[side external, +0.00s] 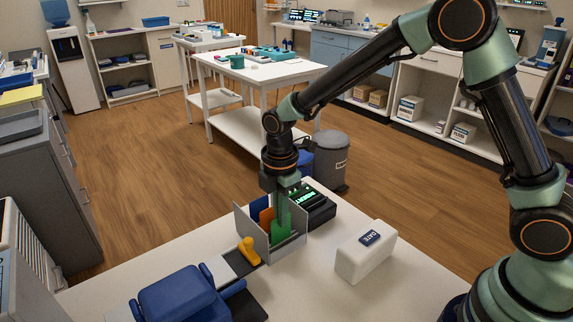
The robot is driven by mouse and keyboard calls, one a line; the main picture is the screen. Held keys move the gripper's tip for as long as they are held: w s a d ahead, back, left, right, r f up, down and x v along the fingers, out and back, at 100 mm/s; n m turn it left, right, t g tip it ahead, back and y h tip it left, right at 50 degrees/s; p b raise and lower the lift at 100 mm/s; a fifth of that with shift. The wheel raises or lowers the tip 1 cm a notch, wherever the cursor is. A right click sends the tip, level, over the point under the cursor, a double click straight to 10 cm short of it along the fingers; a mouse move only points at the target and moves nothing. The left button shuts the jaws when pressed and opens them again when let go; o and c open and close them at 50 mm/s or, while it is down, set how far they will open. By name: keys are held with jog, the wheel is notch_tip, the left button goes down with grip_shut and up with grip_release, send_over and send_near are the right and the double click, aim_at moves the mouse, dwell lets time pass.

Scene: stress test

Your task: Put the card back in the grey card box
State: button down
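The grey card box (245,226) stands on the white table, open at the top. A blue card (259,204) and an orange card (266,217) stand upright in it. A green card (281,231) is at the box's right part, its lower end between the box walls. My gripper (283,192) points down right above the green card, over the box. Its fingers are small and close in colour to the card, so I cannot tell whether they are shut on it.
A black device (318,209) with a lit green display stands behind the box. A white block labelled DATE (365,258) is to the right. A yellow-handled stamp (248,251) is in front of the box. A blue object (178,297) is at the front left. Bare table lies front right.

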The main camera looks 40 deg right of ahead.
jog(key=c, duration=1)
grip_release()
jog(key=shift+r, duration=0.15)
notch_tip(320, 180, up, 12)
jog(key=s+d+r+m+t, duration=0.2)
jog(key=s+d+m, duration=0.4)
jog(key=m, duration=0.3)
jog(key=s+d+r+m+t, duration=0.3)
jog(key=s+d+m, duration=0.3)
jog(key=m, duration=0.3)
jog(key=shift+s+d+t, duration=0.3)
jog(key=shift+s, duration=0.35)
